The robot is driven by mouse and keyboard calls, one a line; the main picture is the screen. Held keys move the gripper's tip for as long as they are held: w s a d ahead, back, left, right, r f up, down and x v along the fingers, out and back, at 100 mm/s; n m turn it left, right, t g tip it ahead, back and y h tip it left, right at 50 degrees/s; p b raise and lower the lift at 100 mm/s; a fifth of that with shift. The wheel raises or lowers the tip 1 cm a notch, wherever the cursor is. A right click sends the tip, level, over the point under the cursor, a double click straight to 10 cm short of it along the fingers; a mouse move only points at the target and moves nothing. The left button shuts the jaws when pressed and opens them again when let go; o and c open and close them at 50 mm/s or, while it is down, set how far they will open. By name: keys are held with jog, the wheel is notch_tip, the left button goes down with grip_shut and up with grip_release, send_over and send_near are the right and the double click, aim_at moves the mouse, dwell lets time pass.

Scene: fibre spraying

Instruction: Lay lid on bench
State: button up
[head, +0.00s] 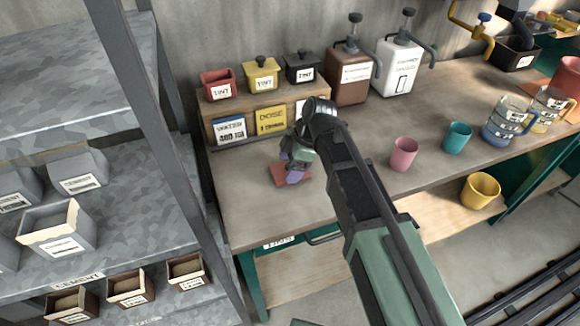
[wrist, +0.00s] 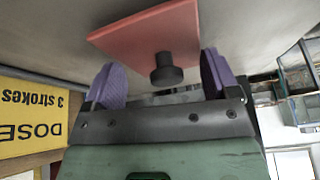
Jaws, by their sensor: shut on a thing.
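The lid is a flat red square plate (head: 276,177) with a round black knob, which shows in the wrist view (wrist: 150,37). It is at the front left of the bench (head: 235,205), flat or nearly so. I cannot tell whether it touches the wood or hangs just above it. My gripper (head: 294,172), with purple finger pads, points down over the lid and is shut on it. In the wrist view the knob lies between the two pads. The arm and gripper hide part of the lid in the head view.
A red tint tub without a lid (head: 218,85) stands on the wooden box behind, beside lidded yellow (head: 262,74) and black (head: 302,68) tubs. Pink (head: 404,154) and teal (head: 457,138) cups stand to the right. A grey shelf post (head: 165,105) rises at left. Bench around the lid is clear.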

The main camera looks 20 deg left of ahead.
jog(key=shift+f, duration=0.2)
jog(key=o, duration=1)
jog(key=shift+r, duration=0.1)
jog(key=shift+o, duration=0.2)
jog(key=shift+r, duration=0.3)
jog(key=p+v, duration=1.1)
jog(key=shift+r, duration=0.35)
jog(key=shift+w+d, duration=0.15)
jog(key=s+d+m+h, duration=0.1)
jog(key=s+d+m, duration=0.2)
jog(key=d+m, duration=0.4)
jog(key=s+d+f+m+t+h, duration=0.1)
jog(key=s+d+m, duration=0.2)
jog(key=d+m, duration=0.5)
jog(key=s+d+m+t+h, duration=0.1)
jog(key=s+d+m+h, duration=0.1)
jog(key=d+m, duration=0.6)
jog(key=s+d, duration=0.1)
jog(key=d, duration=0.4)
jog(key=shift+d+f, duration=0.25)
